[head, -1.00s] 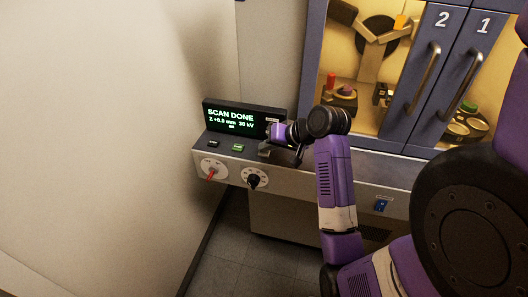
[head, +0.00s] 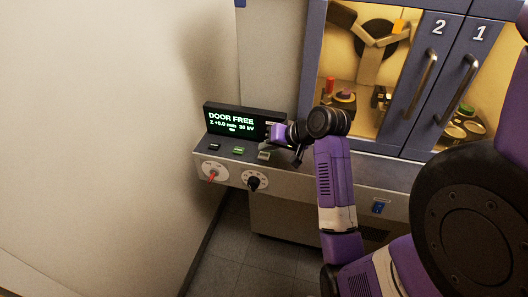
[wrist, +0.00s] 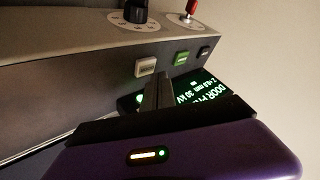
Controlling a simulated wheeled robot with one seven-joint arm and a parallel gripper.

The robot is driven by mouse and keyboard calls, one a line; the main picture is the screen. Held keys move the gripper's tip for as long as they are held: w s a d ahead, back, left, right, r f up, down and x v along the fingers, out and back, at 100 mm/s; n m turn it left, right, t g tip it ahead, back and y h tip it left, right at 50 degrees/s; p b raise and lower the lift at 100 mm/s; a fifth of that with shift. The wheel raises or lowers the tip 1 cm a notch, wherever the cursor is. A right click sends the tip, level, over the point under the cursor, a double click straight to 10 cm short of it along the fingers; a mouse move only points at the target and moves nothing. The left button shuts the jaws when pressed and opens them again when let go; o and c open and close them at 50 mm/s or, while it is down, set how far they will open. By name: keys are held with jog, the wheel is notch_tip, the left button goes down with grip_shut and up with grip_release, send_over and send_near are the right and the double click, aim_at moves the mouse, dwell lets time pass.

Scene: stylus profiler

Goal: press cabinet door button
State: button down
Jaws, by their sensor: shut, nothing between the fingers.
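The control panel (head: 225,162) carries three buttons in a row: a dark one (head: 214,146), a green-lit one (head: 238,150) and a pale one (head: 263,155). None has a label I can read. The pale button (wrist: 146,66) also shows in the wrist view, just beyond my fingertips. My gripper (wrist: 158,82) is shut and empty, beside the pale button with a small gap apparent. The display (head: 235,120) behind the buttons reads "DOOR FREE". The cabinet doors, 2 (head: 410,105) and 1 (head: 440,118), look shut or nearly so.
A red lever (head: 212,175) and a black knob (head: 255,181) sit on the panel's front face. A blue switch (head: 379,206) is further right. A blank pale wall (head: 90,140) stands left of the panel. My arm covers part of the bench.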

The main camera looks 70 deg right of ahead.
aim_at(266, 156)
dwell(0.3)
notch_tip(266, 156, up, 5)
jog(key=p, duration=0.5)
jog(key=shift+r+p, duration=0.1)
jog(key=shift+p, duration=0.2)
dwell(0.6)
jog(key=s+a+f+n+t, duration=0.15)
jog(key=a+f, duration=0.35)
jog(key=a, duration=0.6)
jog(key=s+a+f+n, duration=0.1)
jog(key=a+f+n, duration=0.25)
jog(key=a, duration=0.85)
jog(key=s+a+r+n+t+y, duration=0.1)
jog(key=s+a+r+n, duration=0.3)
jog(key=a, duration=0.4)
jog(key=s+a+r+n+t+y, duration=0.2)
jog(key=s+a+r+n+t, duration=0.2)
jog(key=s+a+r, duration=0.3)
jog(key=shift+s+a+r, duration=0.2)
jog(key=shift+s+a, duration=0.15)
jog(key=shift+s, duration=0.85)
